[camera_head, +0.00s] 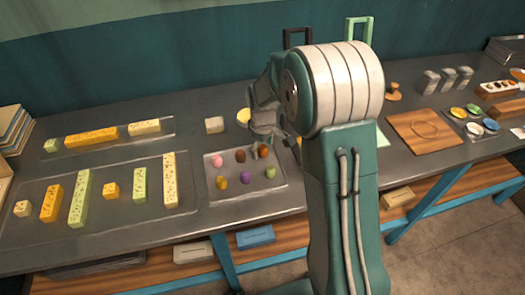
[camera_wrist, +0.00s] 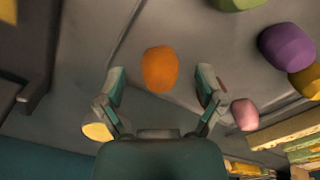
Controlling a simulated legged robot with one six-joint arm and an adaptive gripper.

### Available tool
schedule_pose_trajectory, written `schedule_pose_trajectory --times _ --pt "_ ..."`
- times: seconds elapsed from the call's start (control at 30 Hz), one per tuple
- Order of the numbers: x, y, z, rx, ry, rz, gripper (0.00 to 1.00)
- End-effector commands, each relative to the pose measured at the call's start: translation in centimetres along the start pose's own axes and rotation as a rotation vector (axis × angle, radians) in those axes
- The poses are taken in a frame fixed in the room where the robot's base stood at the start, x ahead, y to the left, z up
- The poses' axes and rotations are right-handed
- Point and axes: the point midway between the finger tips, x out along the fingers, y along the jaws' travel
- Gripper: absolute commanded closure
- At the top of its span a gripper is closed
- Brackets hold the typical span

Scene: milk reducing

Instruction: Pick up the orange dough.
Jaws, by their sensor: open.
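The orange dough (camera_wrist: 160,69) is a rounded lump on the grey surface in the wrist view. My gripper (camera_wrist: 161,80) is open and empty, with one finger on each side of the dough and a gap on both sides. The wrist end of my arm is above and behind that tray, and the fingertips are hard to make out there.
Pink (camera_wrist: 245,113), purple (camera_wrist: 287,45) and yellow (camera_wrist: 305,80) lumps lie right of my gripper in the wrist view. The grey tray (camera_head: 212,198) holds several lumps. Yellow and green blocks stand left of it; a wooden board (camera_head: 425,148) lies right.

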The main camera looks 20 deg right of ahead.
Motion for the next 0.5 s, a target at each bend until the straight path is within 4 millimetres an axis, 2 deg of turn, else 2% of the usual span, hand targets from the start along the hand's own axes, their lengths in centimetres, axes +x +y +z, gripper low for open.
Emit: schedule_pose_trajectory --times 0.27,0.37,0.4,0.43,0.5 --pt "0.47 0.00 0.03 0.000 0.000 0.000 0.12" --pt "0.45 0.00 0.02 0.000 0.000 0.000 0.52" --pt "0.45 0.00 0.02 0.000 0.000 0.000 0.70" --pt "0.45 0.00 0.02 0.000 0.000 0.000 0.81" --pt "0.46 0.00 0.01 0.000 0.000 0.000 0.85"
